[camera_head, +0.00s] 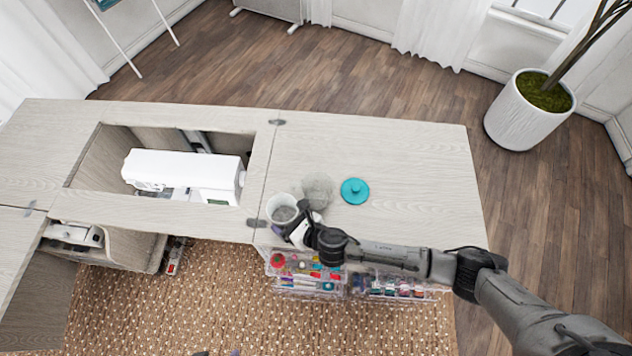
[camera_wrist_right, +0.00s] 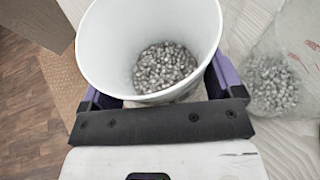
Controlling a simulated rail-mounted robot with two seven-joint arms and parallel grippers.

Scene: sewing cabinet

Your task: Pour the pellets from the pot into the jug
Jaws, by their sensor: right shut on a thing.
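The white pot (camera_head: 281,208) is at the front left of the right-hand tabletop, with grey pellets in its bottom. In the right wrist view the pot (camera_wrist_right: 110,45) stands between my fingers, tilted a little in the picture, and the pellets (camera_wrist_right: 166,68) lie low inside. My right gripper (camera_head: 288,226) is shut on the pot. The clear jug (camera_head: 318,190) is just right of the pot; the wrist view shows the jug (camera_wrist_right: 280,75) with grey pellets at its bottom. I cannot tell whether pot and jug touch.
A teal lid (camera_head: 355,191) lies right of the jug. A white sewing machine (camera_head: 185,170) sits in the cabinet recess to the left. Clear drawers of supplies (camera_head: 310,275) stand below the front edge. The tabletop's back and right (camera_head: 400,150) are clear.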

